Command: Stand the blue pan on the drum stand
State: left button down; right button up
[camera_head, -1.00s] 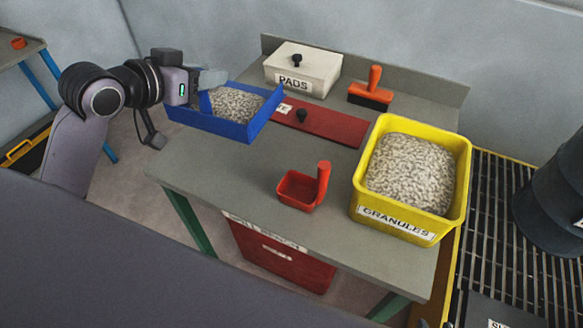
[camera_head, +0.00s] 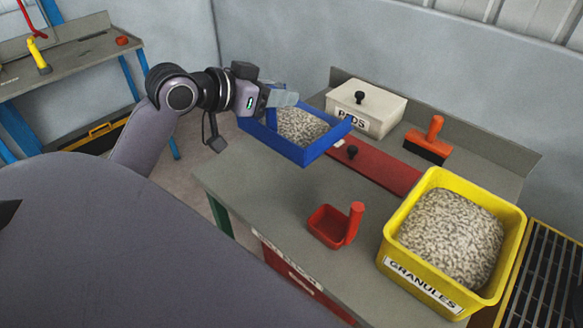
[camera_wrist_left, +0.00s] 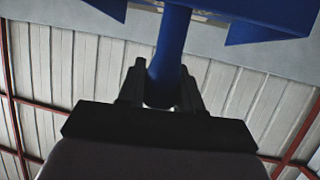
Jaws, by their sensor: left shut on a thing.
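The blue pan (camera_head: 318,152) is a shallow open tray filled with pale granules. It is roughly level at the table's back left edge; whether it touches the table I cannot tell. My left gripper (camera_head: 284,98) is at its far left side. In the left wrist view my gripper's fingers (camera_wrist_left: 161,92) are shut around the pan's blue handle (camera_wrist_left: 172,45), and the pan's underside (camera_wrist_left: 262,12) shows at the top. The drum stand is not in view now. My right gripper is not in view.
On the grey table (camera_head: 262,190) are a yellow granules bin (camera_head: 398,262), a red scoop (camera_head: 328,228), a white pads box (camera_head: 372,112), an orange-handled brush (camera_head: 430,140) and a red flat lid (camera_head: 385,170). A grating (camera_head: 545,290) lies at right. Another bench (camera_head: 75,65) stands at left.

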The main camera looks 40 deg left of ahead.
pick_arm(q)
jog(key=b, duration=0.2)
send_near(301, 132)
jog(key=w+f, duration=0.5)
jog(key=f, duration=0.3)
jog(key=shift+s+f, duration=0.15)
jog(key=shift+f, duration=0.05)
jog(key=c, duration=1.2)
grip_release()
jog(key=shift+f, duration=0.2)
jog(key=o, duration=0.4)
jog(key=shift+r, duration=0.1)
jog(key=shift+o, duration=0.2)
